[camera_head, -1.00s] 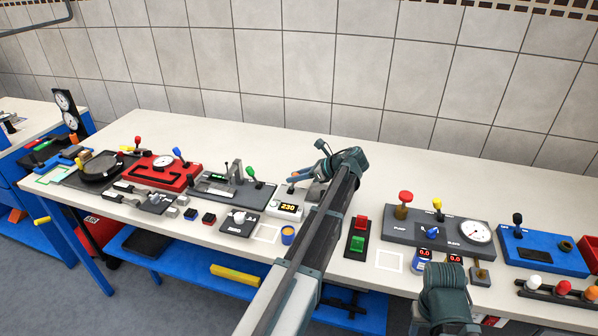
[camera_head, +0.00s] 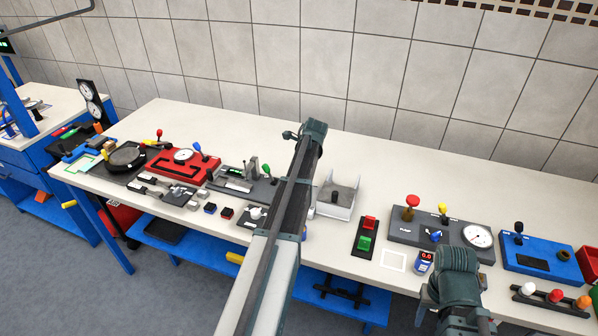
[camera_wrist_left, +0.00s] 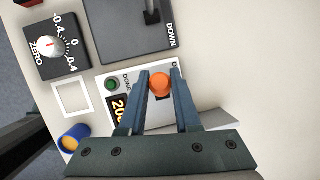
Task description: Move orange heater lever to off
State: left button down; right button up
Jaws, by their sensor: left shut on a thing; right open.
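The heater's white panel (camera_wrist_left: 100,83) shows in the left wrist view, with a green button (camera_wrist_left: 112,84) and a partly covered display (camera_wrist_left: 121,106). The orange lever knob (camera_wrist_left: 160,85) sits at the panel's upper edge. My left gripper (camera_wrist_left: 160,75) has one finger on each side of this knob and is shut on it. The fingers cover part of the panel and its lettering. In the head view my left arm hides the display and the lever. My right gripper (camera_head: 457,272) is open at the lower right, its fingers hard to make out.
A white open box with a grey block (camera_head: 337,196) stands right of my left arm. Red and green buttons (camera_head: 366,236), a pump panel (camera_head: 440,236) and a blue panel (camera_head: 540,258) lie further right. A dark DOWN panel (camera_wrist_left: 120,45) adjoins the heater.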

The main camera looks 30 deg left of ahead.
dwell(0.4)
pick_arm(q)
jog(key=shift+a, duration=0.1)
jog(key=c, duration=0.6)
grip_release()
jog(key=shift+f, duration=0.1)
jog(key=p+v, duration=1.3)
jog(key=v, duration=0.1)
jog(key=shift+s+a, duration=0.1)
jog(key=shift+a, duration=0.2)
